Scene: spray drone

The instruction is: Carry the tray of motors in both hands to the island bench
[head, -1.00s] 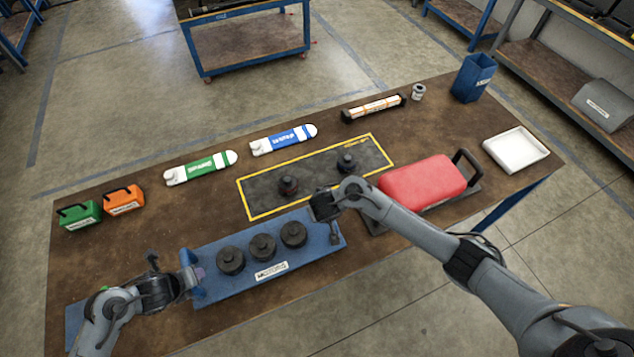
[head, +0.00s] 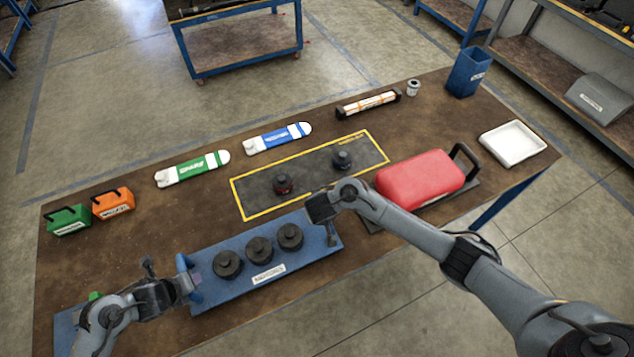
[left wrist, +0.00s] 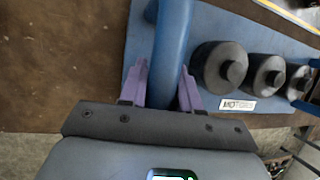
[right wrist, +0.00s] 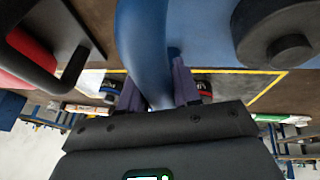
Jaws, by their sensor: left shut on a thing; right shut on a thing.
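The blue tray (head: 212,297) holds three black motors (head: 259,250) in a row and has a white label on its front. In the head view it is at the near side of the brown bench; I cannot tell whether it touches the top. My left gripper (head: 190,280) is shut on the tray's left handle, a blue bar between the purple fingers in the left wrist view (left wrist: 170,70). My right gripper (head: 326,212) is at the tray's right end, shut on its right handle, which shows in the right wrist view (right wrist: 142,50).
A yellow-bordered mat (head: 310,178) with two motors lies just behind the tray. A red case (head: 420,180) is close on the right. Green (head: 68,220) and orange (head: 113,203) cases stand at left. A blue cart (head: 240,45) stands across open floor.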

